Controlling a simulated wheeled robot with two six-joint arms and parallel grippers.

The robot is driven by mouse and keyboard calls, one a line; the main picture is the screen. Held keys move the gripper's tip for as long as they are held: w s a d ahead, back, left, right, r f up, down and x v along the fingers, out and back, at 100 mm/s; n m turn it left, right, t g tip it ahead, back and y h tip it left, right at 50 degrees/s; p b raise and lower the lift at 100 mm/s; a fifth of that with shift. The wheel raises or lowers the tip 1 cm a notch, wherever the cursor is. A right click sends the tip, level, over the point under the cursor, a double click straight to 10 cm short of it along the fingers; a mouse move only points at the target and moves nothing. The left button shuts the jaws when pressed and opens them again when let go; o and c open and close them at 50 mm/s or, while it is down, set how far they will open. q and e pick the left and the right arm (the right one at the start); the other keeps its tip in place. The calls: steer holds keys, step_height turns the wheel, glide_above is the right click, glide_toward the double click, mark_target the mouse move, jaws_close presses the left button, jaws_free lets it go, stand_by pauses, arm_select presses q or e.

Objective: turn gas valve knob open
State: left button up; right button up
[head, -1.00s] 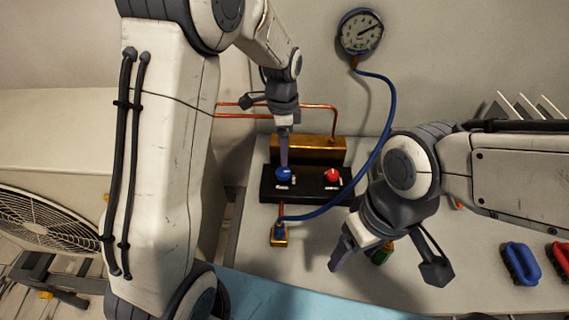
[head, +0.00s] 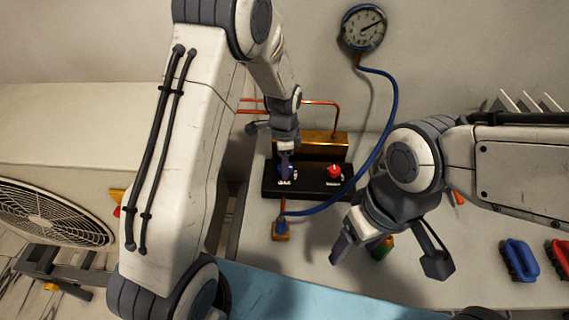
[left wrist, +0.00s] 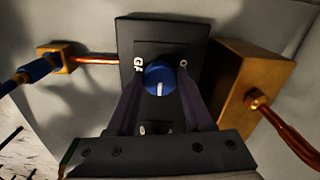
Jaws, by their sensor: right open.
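The blue gas knob (left wrist: 160,78) sits on a black panel (left wrist: 150,37). In the left wrist view its white mark points toward the bottom of the picture, with partly hidden lettering beside it. My left gripper (left wrist: 159,88) has one finger on each side of the knob; I cannot tell whether they touch it. In the head view this left gripper (head: 285,168) comes down over the knob and hides most of it. My right gripper (head: 362,246) is open and empty above the bench, right of the panel.
A red knob (head: 334,171) is on the same panel (head: 310,192). A brass block (head: 325,144) with copper pipes stands behind. A blue hose (head: 384,140) runs from the gauge (head: 362,28) to a brass fitting (head: 281,230). Blue (head: 519,260) and red brushes lie at right.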

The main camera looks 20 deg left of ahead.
arm_select(q)
jaws_close()
steer(key=n, duration=0.4)
steer(key=shift+r+n+p, duration=0.1)
steer(key=shift+n+p, duration=0.2)
steer(key=shift+p, duration=0.1)
steer(key=n, duration=0.4)
steer(key=shift+n+p, duration=0.3)
steer(key=n, duration=0.4)
steer(key=shift+d+n, duration=0.1)
steer(key=shift+n, duration=0.2)
steer(key=shift+n+p, duration=0.35)
steer(key=shift+n, duration=1.65)
